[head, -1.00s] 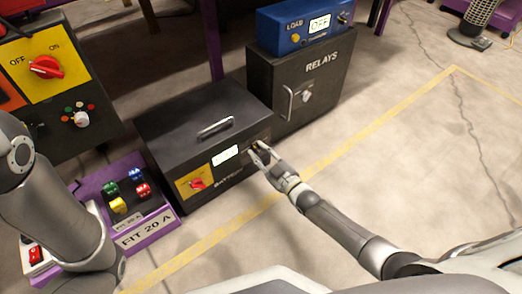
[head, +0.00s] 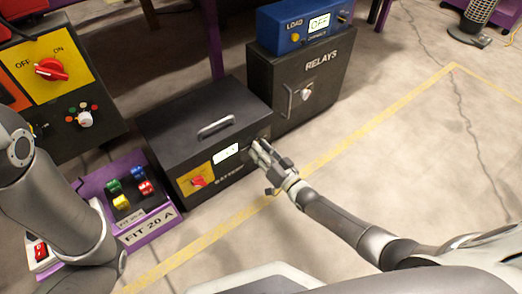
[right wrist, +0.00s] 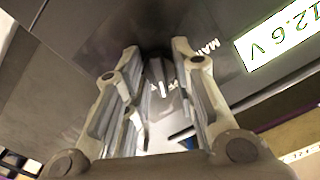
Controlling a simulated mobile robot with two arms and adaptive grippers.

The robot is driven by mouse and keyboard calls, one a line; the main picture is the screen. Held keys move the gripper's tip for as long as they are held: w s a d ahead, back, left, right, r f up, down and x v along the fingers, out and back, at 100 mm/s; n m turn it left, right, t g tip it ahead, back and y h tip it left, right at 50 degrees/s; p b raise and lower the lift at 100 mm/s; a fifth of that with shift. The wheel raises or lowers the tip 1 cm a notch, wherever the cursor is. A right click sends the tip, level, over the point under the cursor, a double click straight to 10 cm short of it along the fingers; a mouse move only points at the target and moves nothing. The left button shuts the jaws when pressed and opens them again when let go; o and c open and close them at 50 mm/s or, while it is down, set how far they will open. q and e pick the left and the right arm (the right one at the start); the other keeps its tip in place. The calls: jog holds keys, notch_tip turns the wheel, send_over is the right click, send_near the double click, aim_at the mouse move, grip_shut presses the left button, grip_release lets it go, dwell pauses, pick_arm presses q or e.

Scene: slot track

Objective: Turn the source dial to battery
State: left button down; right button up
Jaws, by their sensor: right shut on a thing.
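My right gripper (head: 258,150) is at the right end of the front of the black box (head: 195,122) with a small display. In the right wrist view the gripper (right wrist: 158,70) has its fingers on both sides of a dark dial (right wrist: 157,76) with a pale pointer line, shut on it. Lettering beside this dial begins "MA" and is partly hidden. The fingers hide most of the dial in the head view. A white dial (head: 85,119) ringed by coloured dots is on the left panel. Which one is the source dial I cannot read. My left gripper is out of view.
A red switch (head: 198,181) on a yellow plate is left of the display (head: 226,153). The RELAYS cabinet (head: 300,85) with a blue LOAD box (head: 305,25) stands behind. A purple fuse tray (head: 150,232) is at left.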

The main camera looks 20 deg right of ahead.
jog(key=m, duration=0.6)
jog(key=shift+f, duration=0.1)
jog(key=shift+m, duration=0.3)
dwell(0.3)
jog(key=o, duration=0.7)
jog(key=shift+c, duration=0.2)
jog(key=v, duration=1.2)
